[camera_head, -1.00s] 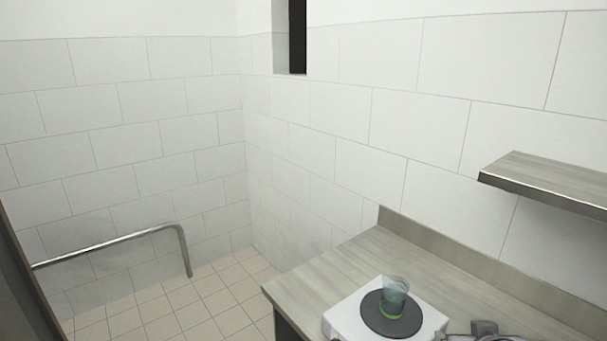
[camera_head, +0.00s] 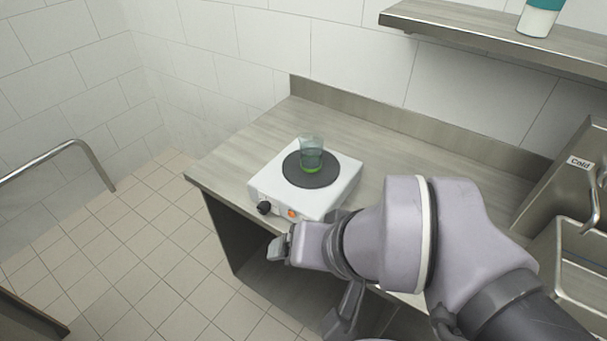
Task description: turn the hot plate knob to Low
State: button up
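The white hot plate (camera_head: 338,190) stands on the counter with a dark round heating disc (camera_head: 297,177). A clear cup (camera_head: 312,152) with some green at its bottom stands upright on the disc. The black knob (camera_head: 264,208) is on the hot plate's front face, left of an orange switch (camera_head: 292,213). The knob's pointer and labels are too small to read. My gripper (camera_head: 279,248) is just in front of and below the knob in the picture, apart from it. Its fingers are small and partly hidden by my wrist, so their opening is unclear.
The counter (camera_head: 262,131) is clear behind and to the left of the hot plate. A shelf (camera_head: 455,27) with a white and teal bottle (camera_head: 538,18) is at upper right. A metal sink (camera_head: 585,262) with a "Cold" label is at right. A metal rail (camera_head: 85,150) is at left.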

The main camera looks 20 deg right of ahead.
aim_at(264, 207)
jog(key=i+j+u, duration=0.1)
jog(key=u, duration=0.25)
jog(key=i+u, duration=0.15)
jog(key=u, duration=0.25)
jog(key=i+u, duration=0.15)
jog(key=u, duration=0.2)
